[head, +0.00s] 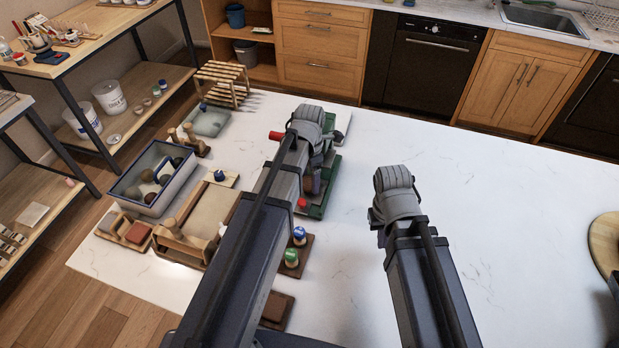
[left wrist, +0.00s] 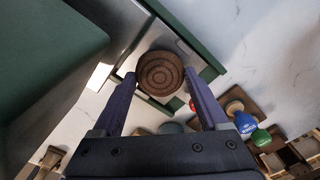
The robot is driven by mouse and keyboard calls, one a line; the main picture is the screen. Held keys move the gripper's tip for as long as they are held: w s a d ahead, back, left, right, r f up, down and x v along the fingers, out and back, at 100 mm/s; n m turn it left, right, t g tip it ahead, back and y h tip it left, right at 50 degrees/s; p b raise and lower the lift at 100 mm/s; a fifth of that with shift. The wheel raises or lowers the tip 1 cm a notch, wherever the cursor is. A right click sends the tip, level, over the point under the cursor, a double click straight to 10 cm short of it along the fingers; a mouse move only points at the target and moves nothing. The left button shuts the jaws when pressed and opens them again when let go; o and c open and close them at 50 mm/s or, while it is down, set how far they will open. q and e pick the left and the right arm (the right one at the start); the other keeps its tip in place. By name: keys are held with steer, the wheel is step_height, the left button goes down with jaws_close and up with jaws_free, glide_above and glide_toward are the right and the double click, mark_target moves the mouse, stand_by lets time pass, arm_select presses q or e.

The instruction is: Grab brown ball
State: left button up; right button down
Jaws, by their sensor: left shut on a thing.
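The brown ball (left wrist: 160,73) with ring-like grain sits between the two purple fingers of my left gripper (left wrist: 160,80) in the left wrist view. The fingers are shut on it, one on each side. In the head view the ball (head: 308,186) is a small brown patch beside a purple finger, mostly hidden by my left arm. It is over a green-edged stand (head: 327,195); I cannot tell whether it touches it. My right gripper (head: 379,219) points away over bare table; its fingers are hidden behind the wrist.
A green block fills the upper left of the left wrist view, close to the gripper. Left on the white table (head: 480,230) are a blue-rimmed bin (head: 133,203) of balls, a wooden tray (head: 205,212) and stamps (head: 291,258). The table's middle right is clear.

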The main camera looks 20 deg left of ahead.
step_height(320, 180, up, 17)
steer(key=p, duration=1.6)
steer(key=shift+f, duration=0.2)
